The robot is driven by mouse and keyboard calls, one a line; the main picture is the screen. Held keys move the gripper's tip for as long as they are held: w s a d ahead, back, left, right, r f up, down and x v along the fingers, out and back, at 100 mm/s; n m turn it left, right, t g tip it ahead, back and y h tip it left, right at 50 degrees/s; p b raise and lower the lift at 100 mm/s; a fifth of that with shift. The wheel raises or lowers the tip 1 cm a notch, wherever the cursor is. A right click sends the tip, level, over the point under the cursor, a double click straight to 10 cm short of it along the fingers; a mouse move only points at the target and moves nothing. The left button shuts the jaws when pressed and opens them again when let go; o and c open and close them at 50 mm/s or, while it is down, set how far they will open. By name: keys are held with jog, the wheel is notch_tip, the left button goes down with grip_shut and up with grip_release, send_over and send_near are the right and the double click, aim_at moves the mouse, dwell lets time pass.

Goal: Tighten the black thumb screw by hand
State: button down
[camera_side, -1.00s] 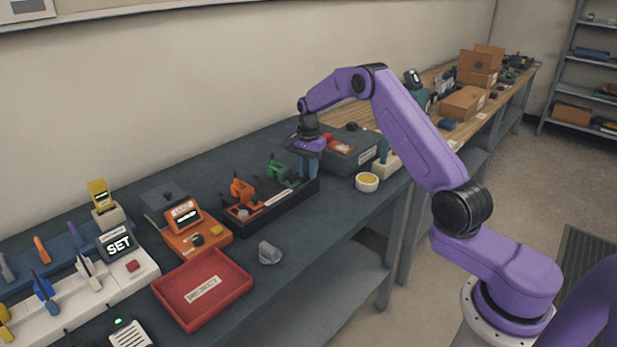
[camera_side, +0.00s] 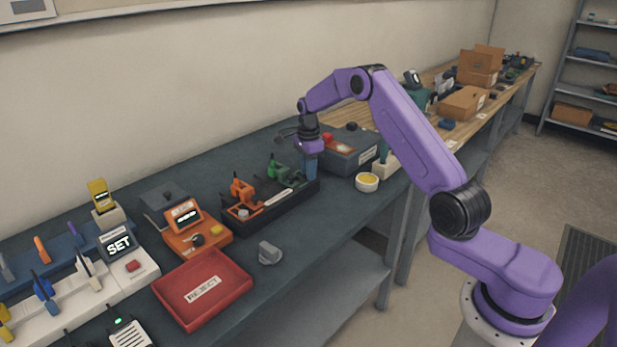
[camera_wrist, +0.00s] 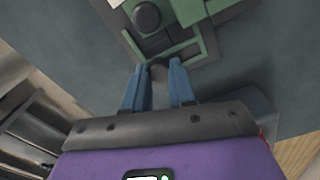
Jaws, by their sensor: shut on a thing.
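My gripper (camera_side: 311,178) points down at the right end of a black tray (camera_side: 262,212), beside a green fixture (camera_side: 283,173). In the wrist view my gripper (camera_wrist: 159,74) has its two blue fingers closed on a small dark round piece, the black thumb screw (camera_wrist: 158,69), at the edge of the green fixture (camera_wrist: 185,48). The fingers hide most of the screw, and how far it sits in cannot be seen. A larger black round knob (camera_wrist: 146,17) stands on the green fixture, apart from the fingers.
An orange fixture (camera_side: 243,192) stands at the tray's left end. A grey box (camera_side: 352,150) is close behind my gripper, and a white cup with yellow contents (camera_side: 367,182) is to its right. A red REJECT tray (camera_side: 203,288) lies in front left.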

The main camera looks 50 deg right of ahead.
jog(key=m, duration=0.3)
jog(key=shift+m, duration=0.3)
jog(key=c, duration=1.3)
grip_release()
jog(key=shift+o, duration=0.2)
jog(key=shift+r, duration=0.1)
jog(key=shift+r, duration=1.4)
